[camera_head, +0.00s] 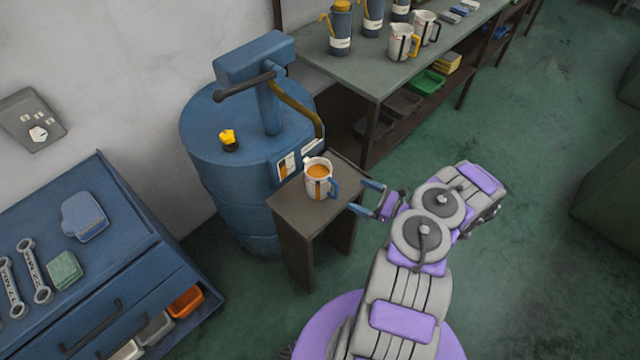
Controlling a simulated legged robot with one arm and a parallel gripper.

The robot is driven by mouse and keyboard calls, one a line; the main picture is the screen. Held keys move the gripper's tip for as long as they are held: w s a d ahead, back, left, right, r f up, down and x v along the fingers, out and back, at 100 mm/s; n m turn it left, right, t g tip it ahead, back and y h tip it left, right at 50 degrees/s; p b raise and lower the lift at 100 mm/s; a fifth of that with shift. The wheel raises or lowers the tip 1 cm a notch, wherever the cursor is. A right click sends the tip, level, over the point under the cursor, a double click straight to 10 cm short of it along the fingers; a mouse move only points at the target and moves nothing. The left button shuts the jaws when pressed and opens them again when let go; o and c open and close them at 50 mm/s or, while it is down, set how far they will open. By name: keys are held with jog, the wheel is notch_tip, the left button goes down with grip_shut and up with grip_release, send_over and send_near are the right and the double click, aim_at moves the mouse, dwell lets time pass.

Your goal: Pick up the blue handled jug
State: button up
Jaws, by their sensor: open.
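The blue handled jug (318,181) stands upright on a small grey stand in the middle of the head view. I see a small gap between the fingertips and the handle. Nothing shows between the fingers.
The stand (289,213) is beside a blue drum (210,150) with a pump on top. A long bench (370,72) behind holds more jugs (401,42) and blue bottles (341,30). A blue tool cabinet (125,235) is at left. Green floor (520,230) is clear at right.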

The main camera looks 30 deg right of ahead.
aim_at(327, 180)
jog(key=b+x, duration=0.1)
jog(key=x, duration=0.6)
jog(key=shift+w+d+f, duration=0.1)
jog(key=shift+w, duration=0.1)
jog(key=shift+b+x, duration=1.15)
jog(key=shift+x, duration=1.9)
jog(key=shift+c, duration=0.5)
jog(key=c, duration=0.8)
